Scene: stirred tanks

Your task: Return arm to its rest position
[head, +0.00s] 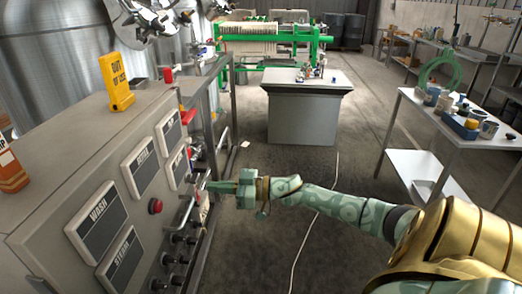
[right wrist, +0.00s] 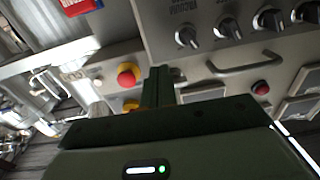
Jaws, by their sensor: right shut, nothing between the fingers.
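My right arm reaches in from the right in the head view. Its gripper (head: 212,186) is shut and empty, pointing left at the right end of the grey control cabinet (head: 52,178). In the right wrist view the closed dark fingers (right wrist: 158,86) point at a grey panel with a red emergency button (right wrist: 128,75) just left of them. Whether the fingertips touch anything cannot be told. My left gripper is not in view.
Black knobs (head: 179,237) and pipes stick out beside my gripper. A white table (head: 438,121) with containers stands right. The floor between is mostly clear, with a pale cable (head: 312,225).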

